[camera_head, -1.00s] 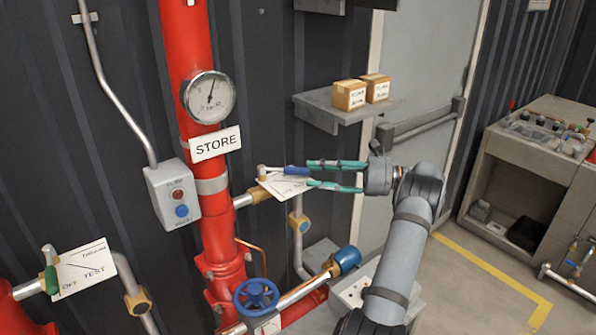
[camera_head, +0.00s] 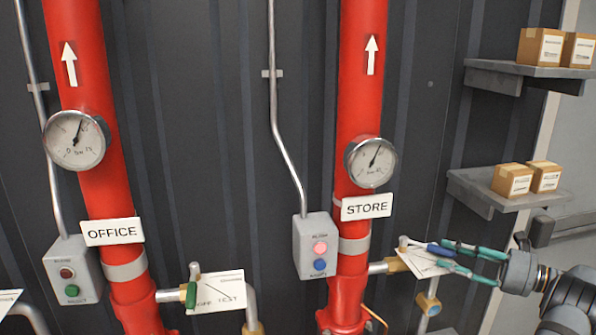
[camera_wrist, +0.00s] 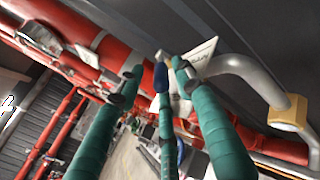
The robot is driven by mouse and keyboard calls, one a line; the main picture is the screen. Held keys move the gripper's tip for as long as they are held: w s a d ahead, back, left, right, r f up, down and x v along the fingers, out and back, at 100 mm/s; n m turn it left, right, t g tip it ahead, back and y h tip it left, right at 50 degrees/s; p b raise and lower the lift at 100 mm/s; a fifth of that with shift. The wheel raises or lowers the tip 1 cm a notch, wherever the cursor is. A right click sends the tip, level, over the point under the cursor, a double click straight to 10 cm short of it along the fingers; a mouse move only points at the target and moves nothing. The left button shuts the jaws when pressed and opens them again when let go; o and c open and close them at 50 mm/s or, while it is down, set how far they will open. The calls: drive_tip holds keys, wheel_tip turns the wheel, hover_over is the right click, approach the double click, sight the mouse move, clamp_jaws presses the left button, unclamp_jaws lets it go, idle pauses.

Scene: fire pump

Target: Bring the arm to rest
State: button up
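My gripper (camera_head: 441,253) is at the right of the head view, with its teal fingers spread apart. The blue-handled lever (camera_head: 438,249) of the STORE test valve lies between the fingertips. In the wrist view, my gripper (camera_wrist: 157,75) has its fingers apart around the blue handle (camera_wrist: 160,79). Whether a finger touches the handle cannot be told. The white valve plate (camera_head: 421,263) is partly hidden behind lever and fingers.
The STORE pipe (camera_head: 350,215) carries a gauge (camera_head: 371,162); its button box (camera_head: 318,246) has a glowing pink-red lamp (camera_head: 320,248). The OFFICE pipe (camera_head: 100,180) stands left, with a green-handled valve (camera_head: 191,294). A shelf (camera_head: 500,190) with boxes is above my gripper.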

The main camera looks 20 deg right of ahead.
sight(428, 246)
drive_tip(key=x, duration=0.6)
drive_tip(key=shift+w+a, duration=0.2)
drive_tip(key=shift+w, duration=0.05)
